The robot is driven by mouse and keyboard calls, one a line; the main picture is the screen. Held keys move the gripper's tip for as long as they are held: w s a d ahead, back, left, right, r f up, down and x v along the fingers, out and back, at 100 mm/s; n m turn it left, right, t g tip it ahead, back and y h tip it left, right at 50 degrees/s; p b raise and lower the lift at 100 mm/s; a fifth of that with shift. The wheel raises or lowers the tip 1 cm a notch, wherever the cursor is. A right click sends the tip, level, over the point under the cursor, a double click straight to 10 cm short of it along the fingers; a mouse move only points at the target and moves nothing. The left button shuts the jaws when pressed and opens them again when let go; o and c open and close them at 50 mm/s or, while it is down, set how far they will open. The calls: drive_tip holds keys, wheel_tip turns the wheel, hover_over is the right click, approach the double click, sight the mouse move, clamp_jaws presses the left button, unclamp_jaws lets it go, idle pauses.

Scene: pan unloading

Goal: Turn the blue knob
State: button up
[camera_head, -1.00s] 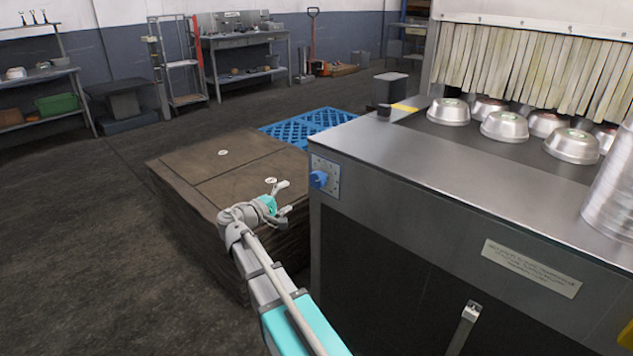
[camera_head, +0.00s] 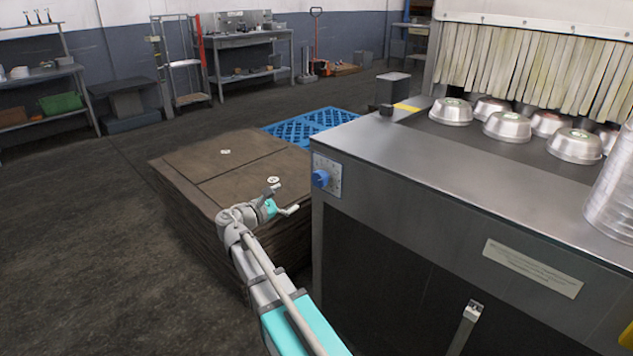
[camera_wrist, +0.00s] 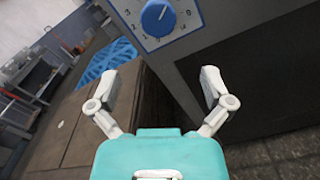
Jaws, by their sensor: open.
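The blue knob (camera_head: 321,178) sits on a pale dial plate (camera_head: 333,170) at the left end of the steel machine's front. In the wrist view the knob (camera_wrist: 158,18) is near the top, beyond the fingertips, with numbers around it and a white pointer mark on its face. My gripper (camera_head: 284,199) is open and empty, to the left of and slightly below the knob in the head view. In the wrist view the two fingers of my gripper (camera_wrist: 160,82) are spread apart, and the knob is not between them.
The steel machine (camera_head: 420,165) fills the right side, with several metal pans (camera_head: 507,126) on its top before a strip curtain. A stack of brown boards (camera_head: 215,165) lies beneath my gripper. A blue pallet (camera_head: 300,128) is behind it. Open floor lies at left.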

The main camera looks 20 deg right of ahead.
sight(318, 181)
drive_tip(key=shift+d, duration=0.15)
drive_tip(key=shift+x, duration=6.8)
drive_tip(key=shift+s, duration=0.1)
drive_tip(key=c, duration=1)
drive_tip(key=shift+o, duration=0.2)
drive_tip(key=shift+f, duration=0.1)
drive_tip(key=shift+s+m, duration=0.1)
drive_tip(key=shift+m, duration=0.3)
drive_tip(key=o, duration=1)
drive_tip(key=shift+d, duration=0.1)
drive_tip(key=shift+c, duration=0.2)
